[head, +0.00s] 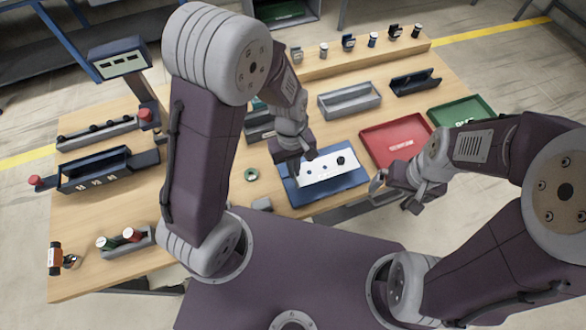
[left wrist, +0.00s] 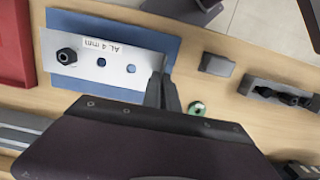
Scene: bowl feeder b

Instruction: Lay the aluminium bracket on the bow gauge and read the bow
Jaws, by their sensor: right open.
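The aluminium bracket (head: 318,171), a pale flat plate with holes and a black knob-like part, lies on a blue mat (head: 352,183). In the left wrist view the bracket (left wrist: 125,70) is marked "AL 4 mm". My left gripper (head: 297,170) is down at the bracket's left end. In the left wrist view its fingers (left wrist: 162,92) are close together at the plate's end; whether they grip it is unclear. My right gripper (head: 378,184) is open and empty, right of the mat. No part is clearly labelled as the bow gauge; a dark blue fixture (head: 92,171) stands at the left.
A display box (head: 121,61) stands on a post at the back left. A red tray (head: 393,143) and a green tray (head: 470,112) lie at the right. Grey bins (head: 349,99) and a shelf of small parts are behind. A green ring (head: 252,174) lies left of the mat.

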